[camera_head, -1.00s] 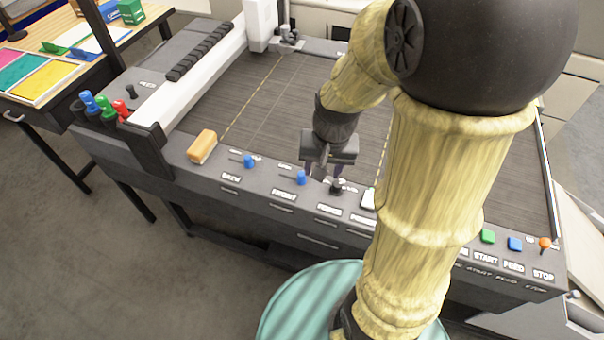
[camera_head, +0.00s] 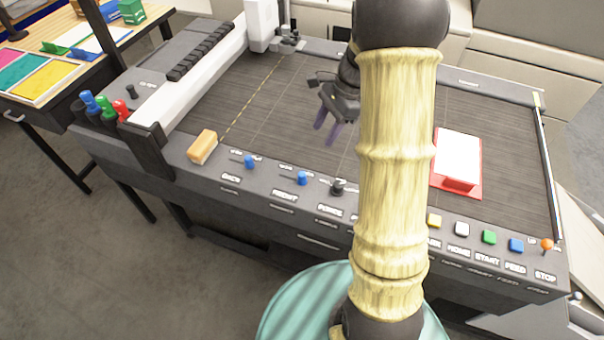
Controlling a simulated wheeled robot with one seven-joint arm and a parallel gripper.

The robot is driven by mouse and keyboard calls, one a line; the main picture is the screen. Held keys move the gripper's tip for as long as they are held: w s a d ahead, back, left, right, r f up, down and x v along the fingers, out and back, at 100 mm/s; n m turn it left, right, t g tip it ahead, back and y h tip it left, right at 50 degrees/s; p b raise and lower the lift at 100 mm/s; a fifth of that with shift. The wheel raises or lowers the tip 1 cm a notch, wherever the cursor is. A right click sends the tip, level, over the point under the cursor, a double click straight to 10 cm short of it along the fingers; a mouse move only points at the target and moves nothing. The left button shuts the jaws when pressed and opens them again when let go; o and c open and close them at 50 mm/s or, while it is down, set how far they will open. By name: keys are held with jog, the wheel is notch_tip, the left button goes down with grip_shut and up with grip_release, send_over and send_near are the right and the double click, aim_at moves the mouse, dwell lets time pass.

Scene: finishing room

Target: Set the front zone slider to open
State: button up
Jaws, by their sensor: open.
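The front zone slider is a blue knob (camera_head: 302,178) above the label "FRONT" on the machine's front panel. A second blue knob (camera_head: 249,161) stands to its left above the label "BACK". My gripper (camera_head: 327,133) is open and empty over the dark cutting bed, behind and a little right of the front knob, apart from it. Its two purple fingers point down. The small print beside the sliders is too small to read.
A black knob (camera_head: 338,186) stands right of the front slider. An orange block (camera_head: 202,147) lies at the left. Coloured buttons and an orange stop knob (camera_head: 547,244) line the right. A red tray with a white sheet (camera_head: 471,188) lies on the bed (camera_head: 270,110).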

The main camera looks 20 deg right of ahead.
aim_at(303, 173)
jog(key=p+x, duration=0.2)
jog(key=x, duration=1.5)
jog(key=shift+w+d+f, duration=0.1)
jog(key=shift+c, duration=0.2)
grip_shut()
